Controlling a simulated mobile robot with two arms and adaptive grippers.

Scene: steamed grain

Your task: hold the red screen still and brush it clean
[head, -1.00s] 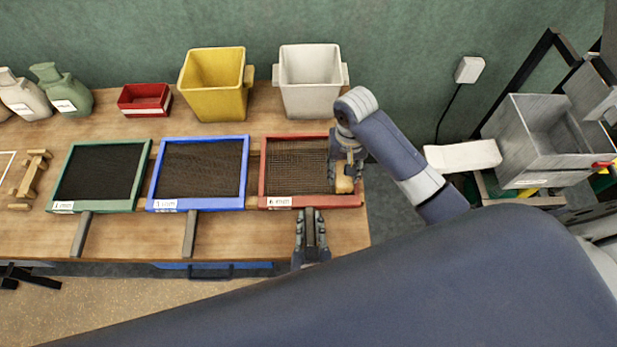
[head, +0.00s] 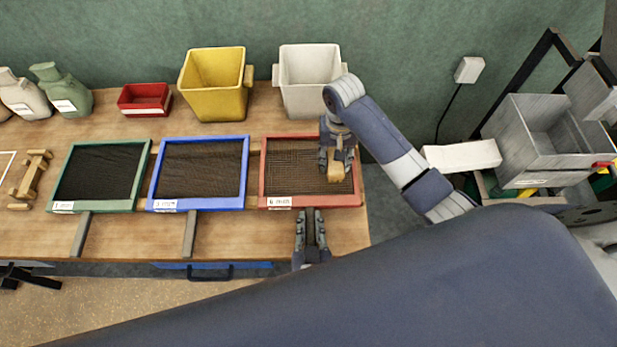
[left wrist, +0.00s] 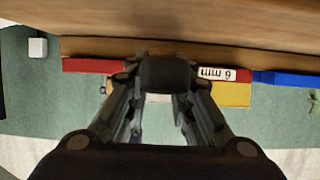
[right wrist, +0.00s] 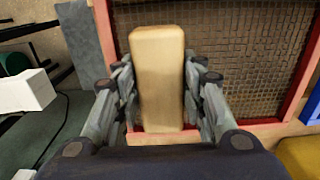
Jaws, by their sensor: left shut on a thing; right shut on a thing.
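The red screen (head: 361,200) lies at the right end of the table, a red frame around a dark mesh with a "6 mm" label on its front edge. My left gripper (head: 311,222) is at the middle of its front edge, shut on a handle that the fingers mostly hide; the dark handle end shows in the left wrist view (left wrist: 167,73). My right gripper (head: 337,165) is over the right part of the mesh, shut on a tan wooden brush (right wrist: 158,75). The brush's underside is hidden, so I cannot tell whether it touches the mesh.
A blue screen (head: 246,172) and a green screen (head: 143,172) lie to the left, handles toward the front. A white bin (head: 310,97), a yellow bin (head: 213,100) and a small red box (head: 145,108) stand behind. A grey hopper (head: 517,150) is at the right.

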